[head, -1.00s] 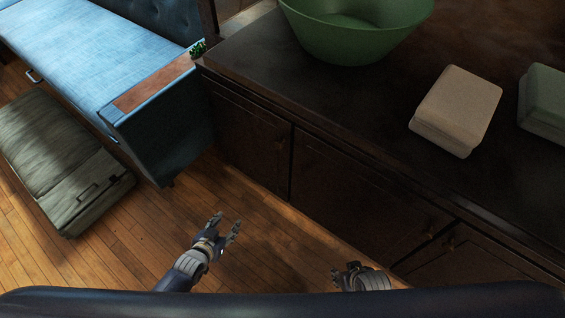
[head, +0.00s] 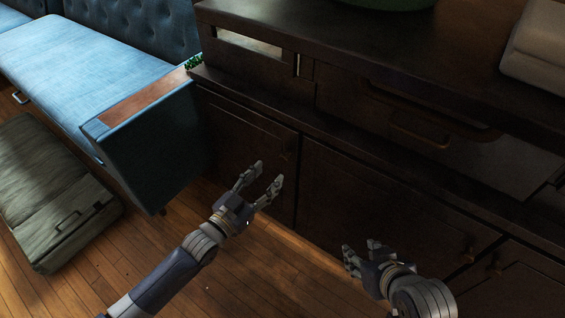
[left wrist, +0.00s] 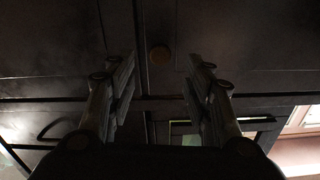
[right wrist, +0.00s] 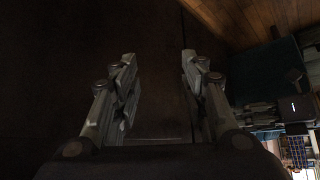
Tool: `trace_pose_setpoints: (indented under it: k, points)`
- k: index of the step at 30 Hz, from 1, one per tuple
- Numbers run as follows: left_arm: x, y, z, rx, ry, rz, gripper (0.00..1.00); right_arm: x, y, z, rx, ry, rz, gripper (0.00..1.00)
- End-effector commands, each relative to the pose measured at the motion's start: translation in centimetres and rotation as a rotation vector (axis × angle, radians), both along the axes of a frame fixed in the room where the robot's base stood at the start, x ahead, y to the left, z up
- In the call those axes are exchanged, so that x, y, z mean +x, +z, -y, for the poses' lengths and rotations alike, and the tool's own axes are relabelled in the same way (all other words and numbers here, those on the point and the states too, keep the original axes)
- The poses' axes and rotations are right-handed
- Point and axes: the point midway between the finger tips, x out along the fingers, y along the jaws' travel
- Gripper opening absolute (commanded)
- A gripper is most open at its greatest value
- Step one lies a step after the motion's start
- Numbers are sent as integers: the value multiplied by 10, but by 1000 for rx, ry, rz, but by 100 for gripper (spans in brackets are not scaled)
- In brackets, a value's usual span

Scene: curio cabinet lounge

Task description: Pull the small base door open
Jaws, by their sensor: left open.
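The dark wooden base cabinet has a small door (head: 240,140) at its left end. It looks shut, flush with the cabinet front. A small round knob (head: 284,156) sits near its right edge; in the left wrist view a round brownish knob (left wrist: 160,54) shows ahead, between the fingers. My left gripper (head: 268,174) is open and empty, in front of the door and just short of the knob, with no contact visible. My right gripper (head: 360,247) is open and empty, in front of the wider door (head: 375,200) to the right. The right wrist view shows only dark panel between its fingers (right wrist: 158,70).
A blue bench (head: 150,140) stands close at the cabinet's left end. A grey-green cushioned box (head: 60,190) lies on the floor further left. A drawer with a long handle (head: 420,130) sits above the doors. Wooden floor (head: 240,270) is clear before the cabinet.

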Motion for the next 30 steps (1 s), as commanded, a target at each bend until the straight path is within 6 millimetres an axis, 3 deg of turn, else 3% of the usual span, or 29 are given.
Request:
trace_pose_setpoints:
  k: [6,15,22,30]
  points:
    - [27,-2,20,-1,0,2,47,35,23,-13,43,14,195,40]
    - [55,-2,40,0,1,-1,47,67,62,-27,98,31,430,40]
    - [65,-2,47,0,1,-2,47,76,78,-31,118,36,513,40]
    - [66,-1,47,1,1,-2,47,77,81,-32,120,36,524,40]
